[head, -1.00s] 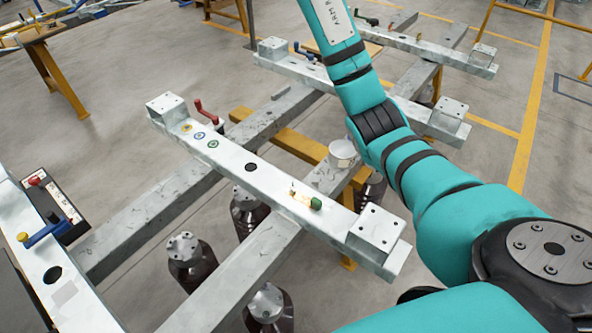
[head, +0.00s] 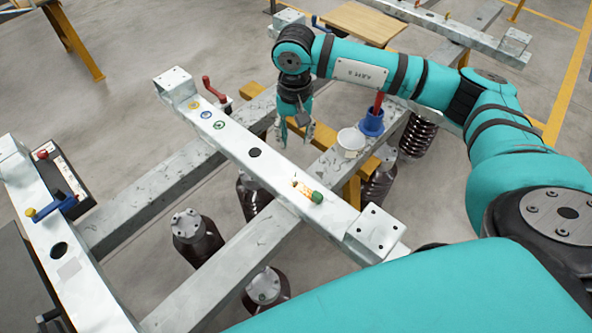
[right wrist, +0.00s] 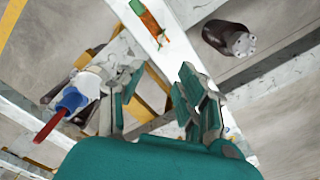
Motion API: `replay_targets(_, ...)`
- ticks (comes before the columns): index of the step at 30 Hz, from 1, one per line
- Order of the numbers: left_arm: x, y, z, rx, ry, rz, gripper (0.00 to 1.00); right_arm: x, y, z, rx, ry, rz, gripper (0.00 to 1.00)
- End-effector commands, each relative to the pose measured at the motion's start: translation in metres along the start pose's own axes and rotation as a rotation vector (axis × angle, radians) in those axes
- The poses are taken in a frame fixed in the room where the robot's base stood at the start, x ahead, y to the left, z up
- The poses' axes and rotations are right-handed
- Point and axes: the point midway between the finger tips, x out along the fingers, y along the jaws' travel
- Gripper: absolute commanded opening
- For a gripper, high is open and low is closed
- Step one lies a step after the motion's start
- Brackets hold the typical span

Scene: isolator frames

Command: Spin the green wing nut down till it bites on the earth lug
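The copper strip also shows at the top of the right wrist view (right wrist: 150,22). My right gripper (head: 294,143) points down behind the beam, apart from the nut, up and left of it in the head view. In the right wrist view its fingers (right wrist: 160,105) are spread with nothing held. My left gripper is not in view.
Dark ribbed cylinders (head: 197,238) stand below. Another beam (head: 35,215) lies left.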

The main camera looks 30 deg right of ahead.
Motion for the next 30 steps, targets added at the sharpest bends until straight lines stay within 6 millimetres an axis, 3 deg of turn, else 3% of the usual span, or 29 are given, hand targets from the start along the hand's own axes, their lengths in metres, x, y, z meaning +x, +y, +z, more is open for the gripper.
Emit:
replay_targets(18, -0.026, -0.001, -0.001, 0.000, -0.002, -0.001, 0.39, 0.128, -0.001, 0.002, 0.004, -0.005, 0.000, 0.37)
replay_targets(24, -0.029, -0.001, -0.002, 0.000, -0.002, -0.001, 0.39, 0.152, -0.001, 0.001, 0.004, -0.003, -0.002, 0.37)
replay_targets(30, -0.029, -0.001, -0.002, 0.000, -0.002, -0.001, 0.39, 0.159, -0.001, 0.001, 0.004, -0.001, -0.003, 0.37)
